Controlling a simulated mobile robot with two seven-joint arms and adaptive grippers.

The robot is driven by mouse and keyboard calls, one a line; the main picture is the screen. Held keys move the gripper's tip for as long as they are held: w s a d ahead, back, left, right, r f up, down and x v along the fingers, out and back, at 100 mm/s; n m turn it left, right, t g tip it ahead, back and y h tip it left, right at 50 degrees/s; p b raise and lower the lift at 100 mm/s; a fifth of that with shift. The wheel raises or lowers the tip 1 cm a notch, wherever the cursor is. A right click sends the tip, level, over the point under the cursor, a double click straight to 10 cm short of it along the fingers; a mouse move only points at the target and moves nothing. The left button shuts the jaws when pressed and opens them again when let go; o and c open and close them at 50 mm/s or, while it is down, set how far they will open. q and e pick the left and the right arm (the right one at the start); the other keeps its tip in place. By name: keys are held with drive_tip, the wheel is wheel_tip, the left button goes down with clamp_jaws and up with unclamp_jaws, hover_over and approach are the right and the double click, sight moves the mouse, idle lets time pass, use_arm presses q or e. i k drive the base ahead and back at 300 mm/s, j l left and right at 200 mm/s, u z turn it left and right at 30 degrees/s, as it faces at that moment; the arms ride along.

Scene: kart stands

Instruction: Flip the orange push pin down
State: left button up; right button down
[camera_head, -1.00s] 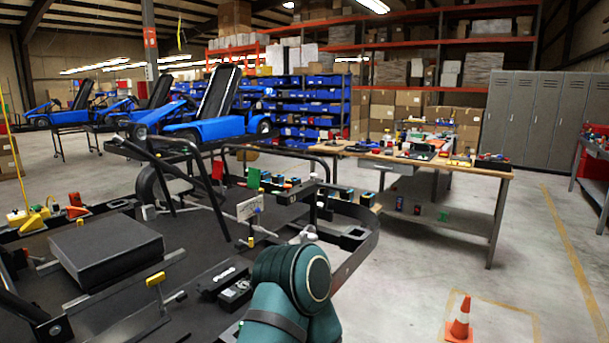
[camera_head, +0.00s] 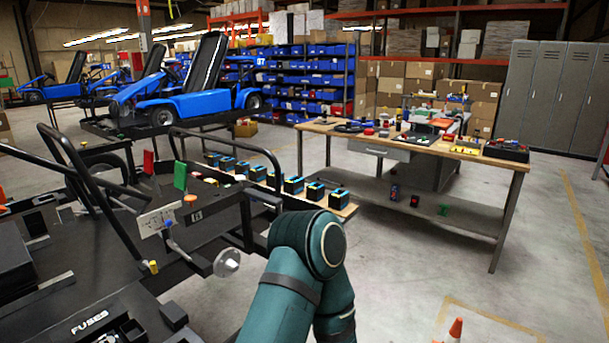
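A small round orange cap (camera_head: 190,199) sits on the dark kart frame (camera_head: 225,215), just below a green plate (camera_head: 180,175) and right of a white switch plate (camera_head: 157,218). It is too small to tell for certain whether it is the push pin or which way it is flipped. A teal link of one of my arms rises at the bottom middle, in front of the kart's right side. Neither of my grippers is in view.
A wooden workbench (camera_head: 480,163) with tools and parts stands to the right behind the kart. Several blue-topped black blocks line a board (camera_head: 349,210) between them. An orange cone (camera_head: 454,331) is on the floor at lower right. Open floor lies right of my arm.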

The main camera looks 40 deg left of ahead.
sight(190, 198)
drive_tip(key=i, duration=1.95)
drive_tip(key=u, duration=4.1)
